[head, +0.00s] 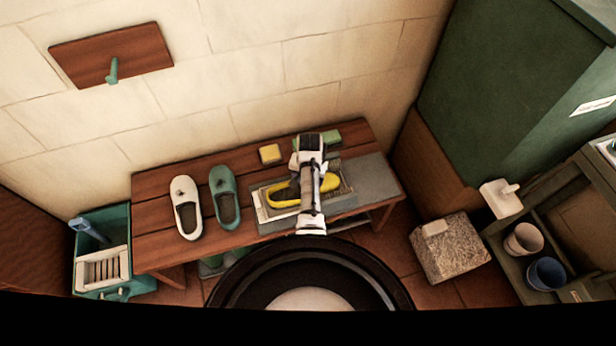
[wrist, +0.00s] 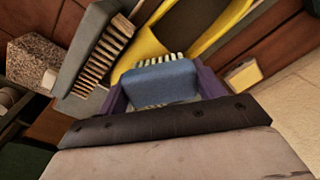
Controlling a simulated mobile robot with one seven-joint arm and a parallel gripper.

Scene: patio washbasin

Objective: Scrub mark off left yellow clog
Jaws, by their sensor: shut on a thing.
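In the wrist view the clog's yellow rim (wrist: 149,45) runs beyond my gripper (wrist: 160,90). My gripper is shut on a blue brush (wrist: 160,84) with pale bristles, which point toward the clog. The bristles are at or very near the clog; contact is unclear. I cannot make out a mark on the clog.
A white clog (head: 186,207) and a green clog (head: 225,197) stand left on the bench (head: 152,225). A yellow block (head: 270,153) sits behind. A teal crate (head: 103,222) is far left, a stone block (head: 450,250) right.

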